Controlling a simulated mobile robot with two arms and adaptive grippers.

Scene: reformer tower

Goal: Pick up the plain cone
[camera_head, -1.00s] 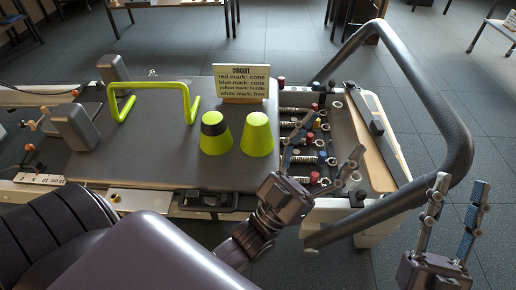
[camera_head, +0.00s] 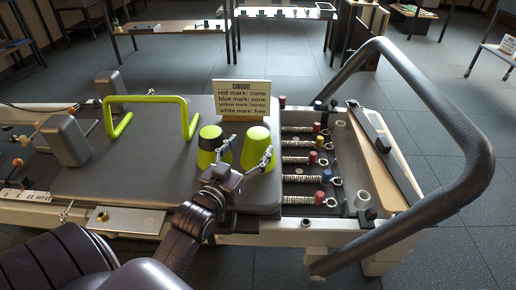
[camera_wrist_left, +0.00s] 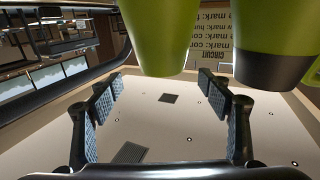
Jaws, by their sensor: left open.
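The plain cone (camera_head: 257,135) is yellow-green all over and stands upright on the dark carriage pad. A second cone (camera_head: 208,150), with a black upper band, stands close on its left. My left gripper (camera_head: 247,154) is open in front of the plain cone, its fingers overlapping the cone's lower part in the head view. In the left wrist view the plain cone (camera_wrist_left: 154,35) shows at the top, beyond the open, empty fingers (camera_wrist_left: 168,105). The banded cone (camera_wrist_left: 268,48) is on the right there. My right gripper is out of view.
A yellow-green hurdle (camera_head: 150,100) stands left on the pad. A sign (camera_head: 241,99) on a wooden base stands behind the cones. Springs with coloured ends (camera_head: 300,160) lie to the right, beside a large dark curved bar (camera_head: 440,120).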

